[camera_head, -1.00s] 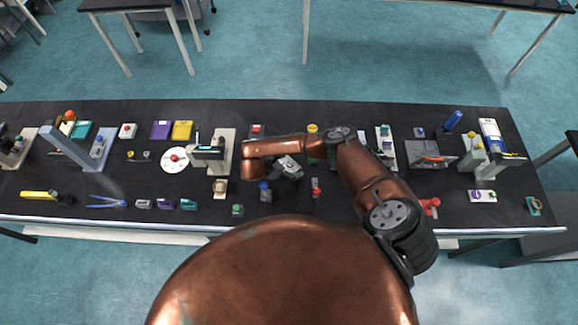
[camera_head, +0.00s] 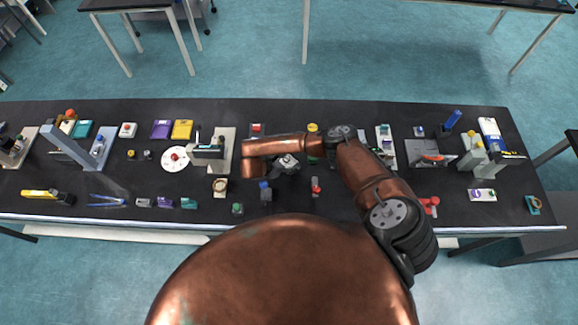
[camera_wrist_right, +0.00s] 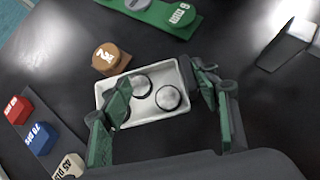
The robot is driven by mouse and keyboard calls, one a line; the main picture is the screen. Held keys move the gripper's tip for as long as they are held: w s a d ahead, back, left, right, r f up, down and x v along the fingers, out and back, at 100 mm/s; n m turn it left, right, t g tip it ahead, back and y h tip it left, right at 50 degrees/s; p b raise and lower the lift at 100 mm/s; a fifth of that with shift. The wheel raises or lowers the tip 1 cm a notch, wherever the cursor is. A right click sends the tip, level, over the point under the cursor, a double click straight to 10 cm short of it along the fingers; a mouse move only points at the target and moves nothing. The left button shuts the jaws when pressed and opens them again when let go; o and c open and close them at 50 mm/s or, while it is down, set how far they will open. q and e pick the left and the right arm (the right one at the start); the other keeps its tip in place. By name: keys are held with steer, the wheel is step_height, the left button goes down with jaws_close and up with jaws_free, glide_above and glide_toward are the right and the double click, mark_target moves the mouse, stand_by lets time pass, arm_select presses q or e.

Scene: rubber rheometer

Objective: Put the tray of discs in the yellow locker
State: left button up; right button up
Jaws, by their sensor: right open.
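The white tray (camera_wrist_right: 163,70) lies on the black bench top in the right wrist view, with round silver discs (camera_wrist_right: 168,97) in it. My right gripper (camera_wrist_right: 163,100) is open, with its two green fingers on either side of the tray. The left finger overlaps the tray's left end; contact cannot be told. In the head view my right gripper (camera_head: 287,163) is low over the bench middle and hides the tray. A flat yellow box (camera_head: 182,130), perhaps the yellow locker, stands toward the back, left of the gripper. My left gripper is not in view.
A purple box (camera_head: 161,130) stands left of the yellow one. A grey instrument (camera_head: 208,152) stands between the yellow box and my gripper. In the wrist view, a brown block (camera_wrist_right: 110,60), a green strip (camera_wrist_right: 160,12) and coloured labelled blocks (camera_wrist_right: 42,138) surround the tray.

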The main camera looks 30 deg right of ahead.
steer(key=shift+s+f, duration=0.15)
steer(key=shift+s, duration=0.1)
jaws_close()
stand_by(0.5)
